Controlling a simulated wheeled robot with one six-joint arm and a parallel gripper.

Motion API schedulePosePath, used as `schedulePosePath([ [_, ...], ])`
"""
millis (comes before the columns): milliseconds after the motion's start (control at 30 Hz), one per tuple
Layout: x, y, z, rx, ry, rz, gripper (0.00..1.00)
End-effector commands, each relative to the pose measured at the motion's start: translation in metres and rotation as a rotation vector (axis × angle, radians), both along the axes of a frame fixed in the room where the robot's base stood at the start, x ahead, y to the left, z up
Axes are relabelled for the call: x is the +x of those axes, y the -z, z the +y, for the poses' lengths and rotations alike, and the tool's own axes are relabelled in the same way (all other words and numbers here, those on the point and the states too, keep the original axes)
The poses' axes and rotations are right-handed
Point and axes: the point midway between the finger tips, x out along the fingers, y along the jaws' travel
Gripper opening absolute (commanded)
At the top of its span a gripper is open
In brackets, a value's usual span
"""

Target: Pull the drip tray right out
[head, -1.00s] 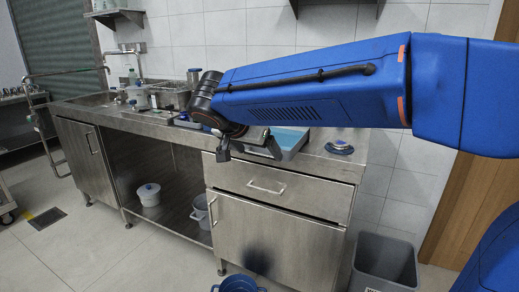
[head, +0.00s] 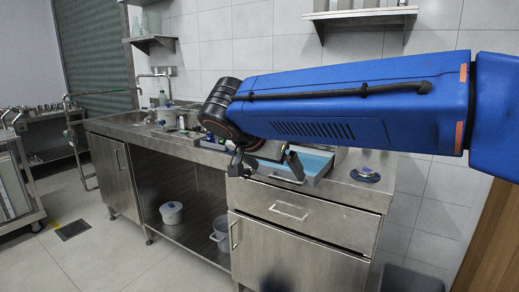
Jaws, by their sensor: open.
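A shallow grey tray with a light blue inside (head: 318,177) sits on the steel counter (head: 345,190), above the drawer. It looks like the drip tray, though I cannot be sure. My gripper (head: 266,168) is open, with its two dark fingers spread apart, pointing down at the counter's front edge. One finger is in front of the tray's left part; the other is farther left. I see nothing held between them. My wrist and gripper hide the tray's left and back parts. I cannot tell whether a finger touches the tray.
A round blue-topped item (head: 365,175) stands on the counter right of the tray. Below are a closed drawer (head: 305,215), a cupboard door and an open shelf with white pots (head: 172,213).

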Motion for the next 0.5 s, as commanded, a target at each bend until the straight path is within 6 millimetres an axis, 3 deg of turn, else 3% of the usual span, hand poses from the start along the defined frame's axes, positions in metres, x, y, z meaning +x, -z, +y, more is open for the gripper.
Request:
schedulePosePath([
  [500, -0.057, -0.069, 0.042, 0.002, -0.002, 0.000, 1.00],
])
